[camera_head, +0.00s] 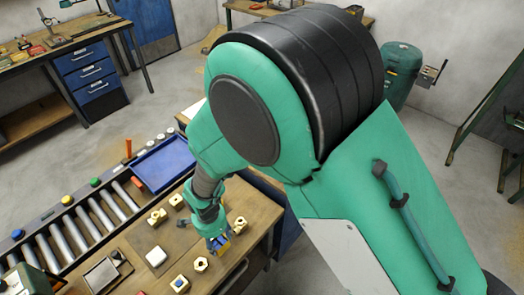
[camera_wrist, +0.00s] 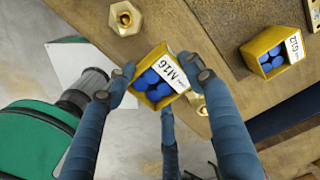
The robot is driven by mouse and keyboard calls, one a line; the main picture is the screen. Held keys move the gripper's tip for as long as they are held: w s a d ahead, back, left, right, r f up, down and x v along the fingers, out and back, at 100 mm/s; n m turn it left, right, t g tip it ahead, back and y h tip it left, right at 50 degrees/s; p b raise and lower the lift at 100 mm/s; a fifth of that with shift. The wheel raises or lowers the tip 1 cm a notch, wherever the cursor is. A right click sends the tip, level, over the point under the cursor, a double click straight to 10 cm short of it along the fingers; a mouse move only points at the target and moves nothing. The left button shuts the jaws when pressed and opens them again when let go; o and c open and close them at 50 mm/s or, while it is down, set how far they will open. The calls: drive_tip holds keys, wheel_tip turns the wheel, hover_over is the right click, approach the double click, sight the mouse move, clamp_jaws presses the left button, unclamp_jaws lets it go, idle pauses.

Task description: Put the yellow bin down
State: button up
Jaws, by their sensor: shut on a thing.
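A second yellow bin (camera_wrist: 272,52), labelled G1/2, stands on the bench. Brass fittings (camera_wrist: 125,17) lie around, one close behind the held bin.

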drive_tip(key=w+d+r, duration=0.4)
drive_tip(key=w+d, duration=0.3)
drive_tip(key=w, duration=0.5)
drive_tip(key=w+d+r+p, duration=0.1)
drive_tip(key=w+d+r, duration=0.3)
drive_tip(key=w, duration=0.9)
drive_tip(key=w+d+r, duration=0.5)
drive_tip(key=w+d, duration=0.5)
drive_tip(key=w, duration=0.2)
drive_tip(key=shift+w+d, duration=0.15)
drive_tip(key=shift+d, duration=0.05)
drive_tip(key=shift+f, duration=0.15)
drive_tip(key=shift+f, duration=3.05)
drive_tip(key=shift+f, duration=1.85)
drive_tip(key=shift+f+b, duration=0.15)
drive_tip(key=shift+b, duration=0.2)
